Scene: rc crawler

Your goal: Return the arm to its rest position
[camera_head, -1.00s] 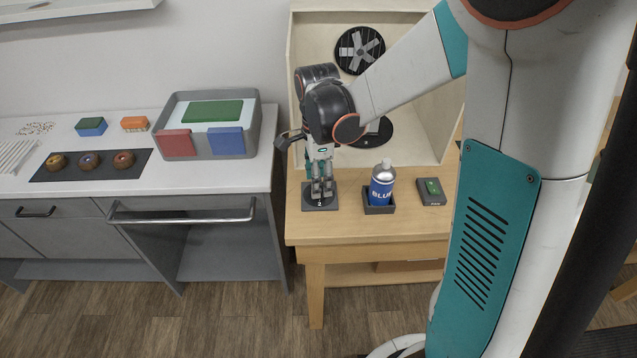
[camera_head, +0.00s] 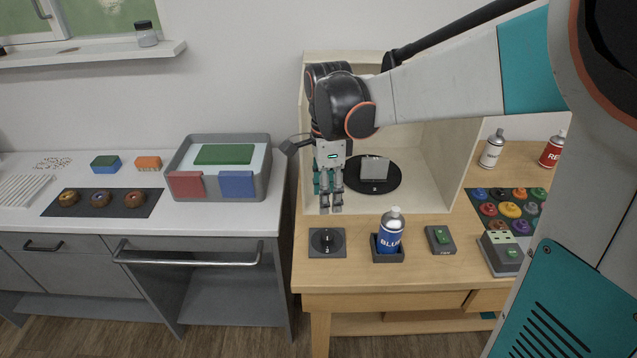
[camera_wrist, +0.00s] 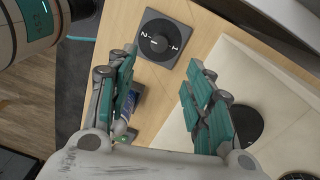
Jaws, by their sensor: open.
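My gripper (camera_head: 330,203) hangs pointing down in front of the wooden booth, above and behind the dark dial pad (camera_head: 327,243) on the wooden table. It is open and empty. In the wrist view my gripper (camera_wrist: 165,105) shows its two teal-padded fingers well apart, with the dial pad (camera_wrist: 166,38) and its numbers beyond them. My arm reaches in from the right of the head view, with the elbow bent above the booth.
A blue spray can (camera_head: 391,232) stands in a dark holder right of the dial pad. A green-button box (camera_head: 440,239) is beside it. The booth (camera_head: 447,165) holds a grey block (camera_head: 375,168) on a black disc. Colored knobs (camera_head: 510,210) lie at right.

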